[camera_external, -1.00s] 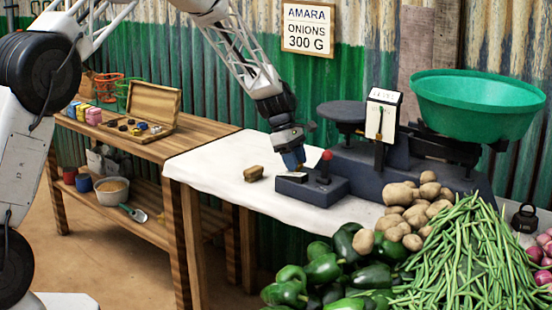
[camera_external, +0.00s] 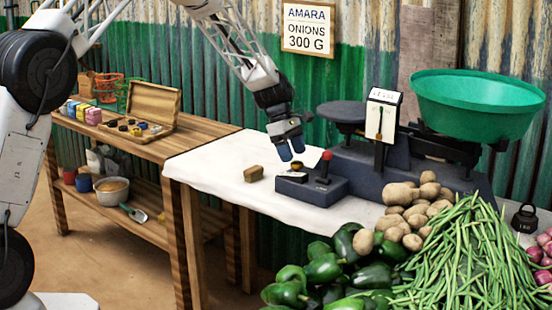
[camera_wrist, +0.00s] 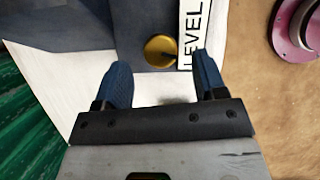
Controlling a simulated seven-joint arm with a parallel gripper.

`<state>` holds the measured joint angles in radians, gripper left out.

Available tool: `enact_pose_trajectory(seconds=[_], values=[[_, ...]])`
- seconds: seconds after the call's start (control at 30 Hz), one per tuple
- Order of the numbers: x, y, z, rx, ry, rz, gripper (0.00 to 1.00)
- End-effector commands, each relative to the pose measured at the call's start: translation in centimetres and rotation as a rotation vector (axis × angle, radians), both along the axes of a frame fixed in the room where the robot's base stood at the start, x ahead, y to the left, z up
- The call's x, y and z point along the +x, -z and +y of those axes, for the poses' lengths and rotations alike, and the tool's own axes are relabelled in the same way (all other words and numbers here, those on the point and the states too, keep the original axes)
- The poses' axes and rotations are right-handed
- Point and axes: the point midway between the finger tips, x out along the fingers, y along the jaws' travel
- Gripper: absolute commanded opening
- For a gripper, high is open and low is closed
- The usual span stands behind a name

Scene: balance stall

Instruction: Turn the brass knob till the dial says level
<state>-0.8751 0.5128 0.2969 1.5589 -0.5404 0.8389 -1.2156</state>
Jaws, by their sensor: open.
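The round brass knob (camera_wrist: 160,50) shows in the wrist view beside a white plate marked LEVEL (camera_wrist: 187,35). My gripper (camera_wrist: 163,78) is open, its two blue fingers apart and just short of the knob in that picture. In the external view my gripper (camera_external: 290,149) hangs over the low dark box at the scale's front left; a small brownish knob (camera_external: 297,165) shows just below the fingertips. The scale's white dial (camera_external: 381,117) has a thin upright needle, but its reading is too small to tell.
A brown block (camera_external: 253,173) lies on the white cloth (camera_external: 215,170) to the left. Potatoes (camera_external: 410,210) and green peppers (camera_external: 325,268) crowd the front right. The green pan (camera_external: 478,105) is at right.

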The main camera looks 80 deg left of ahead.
Motion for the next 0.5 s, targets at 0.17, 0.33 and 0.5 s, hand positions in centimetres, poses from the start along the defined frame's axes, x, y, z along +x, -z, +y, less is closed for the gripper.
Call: enact_pose_trajectory(seconds=[0.17,0.33,0.5], values=[[-0.8,-2.2,0.6,0.000,-0.001,0.000,0.65],[-1.3,-3.8,1.1,0.000,-0.001,0.000,0.65],[-1.5,-4.5,1.2,-0.001,-0.001,0.001,0.65]])
